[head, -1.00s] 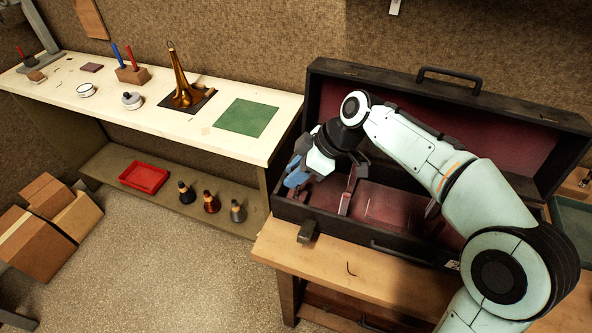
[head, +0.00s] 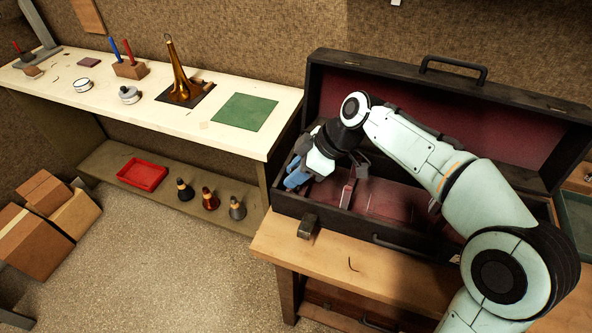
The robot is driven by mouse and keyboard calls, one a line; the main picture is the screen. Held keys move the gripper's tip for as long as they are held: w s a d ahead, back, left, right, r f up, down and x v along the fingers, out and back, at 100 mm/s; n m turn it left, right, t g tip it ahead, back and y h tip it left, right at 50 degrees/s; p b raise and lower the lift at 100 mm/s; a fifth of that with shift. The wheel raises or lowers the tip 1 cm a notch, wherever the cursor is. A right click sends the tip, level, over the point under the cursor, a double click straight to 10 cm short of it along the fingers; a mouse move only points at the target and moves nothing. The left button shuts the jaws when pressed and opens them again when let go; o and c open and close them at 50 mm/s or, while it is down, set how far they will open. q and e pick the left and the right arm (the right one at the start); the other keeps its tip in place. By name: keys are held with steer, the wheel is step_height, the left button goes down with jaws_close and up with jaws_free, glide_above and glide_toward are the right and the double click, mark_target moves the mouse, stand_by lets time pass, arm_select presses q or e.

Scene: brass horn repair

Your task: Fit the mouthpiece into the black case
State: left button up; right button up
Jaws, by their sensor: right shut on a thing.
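The black case (head: 340,218) stands open on a wooden bench, its lid tilted back and its inside lined in dark red. My right gripper (head: 293,182), with blue fingers, is low over the left end of the case, inside or just above its left compartment. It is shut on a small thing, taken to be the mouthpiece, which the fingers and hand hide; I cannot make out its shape. A divider (head: 347,193) stands in the case just right of the gripper. My left gripper is not in view.
A pale workbench (head: 215,131) on the left holds a brass horn part (head: 180,78), a green mat (head: 246,114) and small tools. Its lower shelf has a red tray (head: 142,174) and several cone-shaped mutes (head: 210,200). Cardboard boxes (head: 40,240) lie on the floor.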

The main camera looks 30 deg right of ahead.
steer(key=shift+f, duration=0.35)
steer(key=o, duration=1.1)
steer(key=shift+f, duration=0.1)
steer(key=p+v, duration=0.1)
steer(key=v, duration=1.2)
steer(key=shift+d+r+p, duration=0.2)
steer(key=shift+r+p, duration=0.05)
steer(key=shift+p, duration=0.05)
